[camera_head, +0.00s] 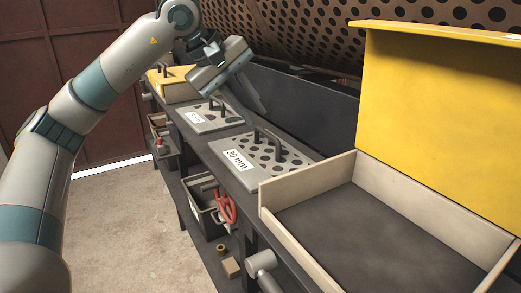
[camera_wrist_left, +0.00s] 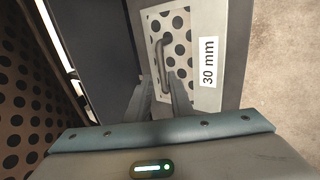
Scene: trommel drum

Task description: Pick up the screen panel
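The screen panel marked 30 mm (camera_head: 240,176) is a pale grey plate with round black holes and a dark bar handle. It lies flat on the bench in the head view. The wrist view shows it ahead (camera_wrist_left: 207,90), with its handle (camera_wrist_left: 161,52) in line with the gap between my fingers. My left gripper (camera_head: 262,108) is above the bench, behind and above this panel's handle, and apart from it. Its two fingers (camera_wrist_left: 162,82) are open with nothing held. A second panel (camera_head: 208,119) with smaller holes, a label and a handle lies farther back. My right gripper is not in view.
A wooden-sided tray (camera_head: 315,183) and an upright yellow panel (camera_head: 430,110) stand at the right. A perforated drum (camera_head: 310,32) runs behind the bench. The floor at left is clear.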

